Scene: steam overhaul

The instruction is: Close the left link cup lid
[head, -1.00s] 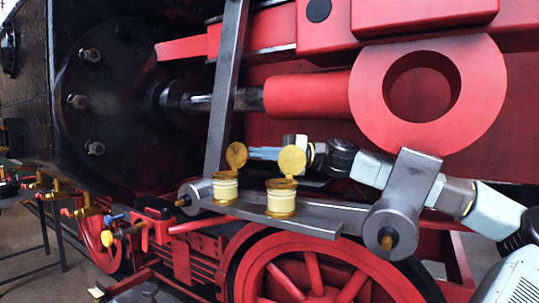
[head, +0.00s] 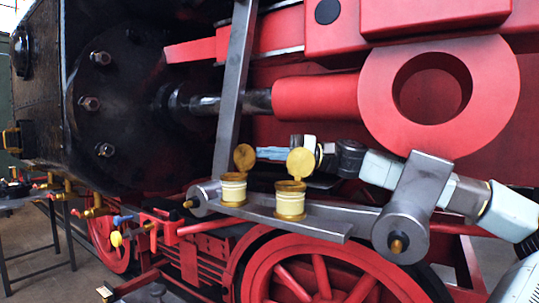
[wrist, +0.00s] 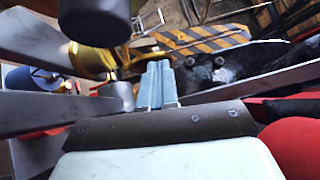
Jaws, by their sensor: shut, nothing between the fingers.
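The left link cup (head: 233,190) is a cream cup with gold bands on a grey steel link (head: 325,228). Its round gold lid (head: 244,157) stands open, upright at the cup's back edge. The right cup (head: 290,203) beside it also has its gold lid (head: 301,162) raised. My gripper (head: 264,153) reaches in from the right behind the right lid. Its pale blue fingers are together and empty, pointing at the left lid, just right of it. In the wrist view my gripper (wrist: 156,80) is shut, with a gold part (wrist: 92,60) left of the fingertips; which cup it belongs to is unclear.
A slanted grey bar (head: 232,90) rises close behind the left cup. A grey lever (head: 413,205) stands right of the cups, in front of my arm. The red rod (head: 315,97) runs above, and a red wheel (head: 320,270) is below.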

